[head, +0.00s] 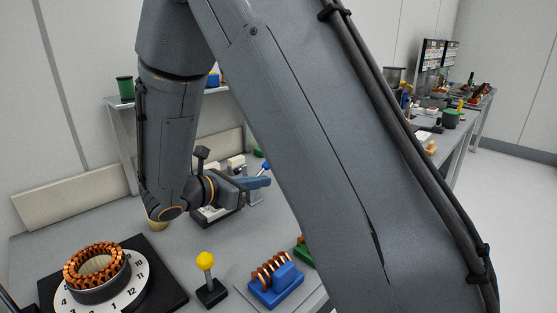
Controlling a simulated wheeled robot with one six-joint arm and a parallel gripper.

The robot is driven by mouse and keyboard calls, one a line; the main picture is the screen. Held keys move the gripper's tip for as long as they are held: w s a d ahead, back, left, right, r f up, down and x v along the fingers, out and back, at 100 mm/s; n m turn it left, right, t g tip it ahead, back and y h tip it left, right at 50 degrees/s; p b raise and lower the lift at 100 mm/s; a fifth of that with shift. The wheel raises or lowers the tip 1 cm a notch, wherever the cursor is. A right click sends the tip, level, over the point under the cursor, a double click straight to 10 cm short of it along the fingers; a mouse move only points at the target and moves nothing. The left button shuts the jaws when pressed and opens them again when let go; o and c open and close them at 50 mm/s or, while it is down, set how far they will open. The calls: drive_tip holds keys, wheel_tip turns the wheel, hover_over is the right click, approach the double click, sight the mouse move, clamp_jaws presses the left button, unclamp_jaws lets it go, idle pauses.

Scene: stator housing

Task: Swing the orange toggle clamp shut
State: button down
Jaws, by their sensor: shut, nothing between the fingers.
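I cannot make out the orange toggle clamp in the head view. My arm covers much of the middle and right of the bench and may hide it. My gripper (257,183) is at the end of the folded wrist, over the middle of the bench, pointing right. Its fingers look closed with nothing between them, though they are small here. The stator (97,265), a ring of copper windings, sits on a round numbered dial (128,295) at the front left, well apart from my gripper.
A yellow-knobbed lever (206,262) on a black base stands upright at the front. Right of it is a blue block with copper coils (275,285). A shelf with a green cup (125,88) is behind. Bare bench (60,232) shows at left.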

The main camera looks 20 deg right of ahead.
drive_tip(key=w+d+p, duration=0.3)
drive_tip(key=w+d, duration=0.1)
drive_tip(key=d, duration=0.6)
drive_tip(key=shift+w+d+r+p, duration=0.2)
drive_tip(key=shift+d+r+p, duration=0.1)
drive_tip(key=shift+d+r, duration=0.1)
drive_tip(key=shift+r, duration=0.1)
